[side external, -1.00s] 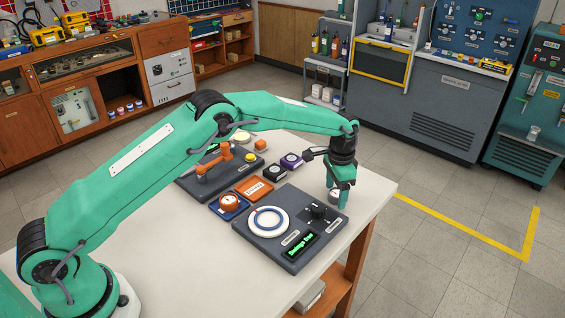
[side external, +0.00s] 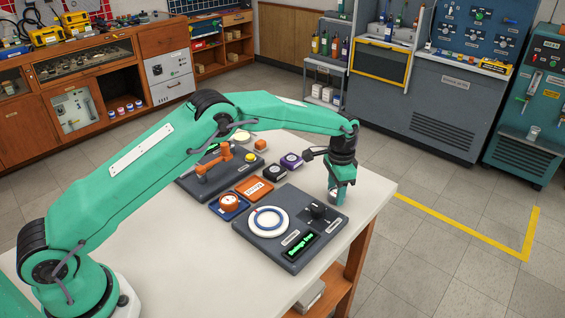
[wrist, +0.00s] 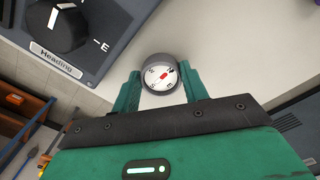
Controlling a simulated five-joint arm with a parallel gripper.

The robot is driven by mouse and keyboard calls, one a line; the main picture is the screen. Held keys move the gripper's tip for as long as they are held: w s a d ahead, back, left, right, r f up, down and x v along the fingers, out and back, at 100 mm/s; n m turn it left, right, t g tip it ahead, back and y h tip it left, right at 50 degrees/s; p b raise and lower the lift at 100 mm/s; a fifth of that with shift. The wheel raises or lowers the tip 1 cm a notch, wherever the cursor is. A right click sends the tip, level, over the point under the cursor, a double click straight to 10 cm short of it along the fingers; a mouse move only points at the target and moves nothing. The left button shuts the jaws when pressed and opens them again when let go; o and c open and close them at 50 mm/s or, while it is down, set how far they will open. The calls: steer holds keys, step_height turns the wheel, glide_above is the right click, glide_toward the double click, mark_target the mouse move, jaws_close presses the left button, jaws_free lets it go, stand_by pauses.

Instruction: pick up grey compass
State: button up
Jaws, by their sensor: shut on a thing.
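The grey compass (wrist: 160,74) shows in the wrist view as a small round grey case with a white dial and a red needle mark. It sits between the two green fingers of my gripper (wrist: 160,85), which is shut on it. In the side view my gripper (side external: 338,195) points down at the table's right part, just behind the dark panel with the white ring. There the compass (side external: 333,195) is mostly hidden by the fingers. I cannot tell whether it touches the table.
The dark panel (side external: 268,249) with a white ring, a black knob (side external: 317,211) and a green display lies close to my gripper. The table's right edge (side external: 383,203) is near.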

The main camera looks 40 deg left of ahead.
steer(key=shift+r, duration=0.15)
steer(key=shift+r, duration=0.55)
step_height(320, 180, up, 3)
steer(key=shift+d, duration=0.1)
steer(key=s+d+r, duration=0.6)
steer(key=s+d, duration=0.2)
steer(key=shift+d+r, duration=0.15)
steer(key=shift+r, duration=0.15)
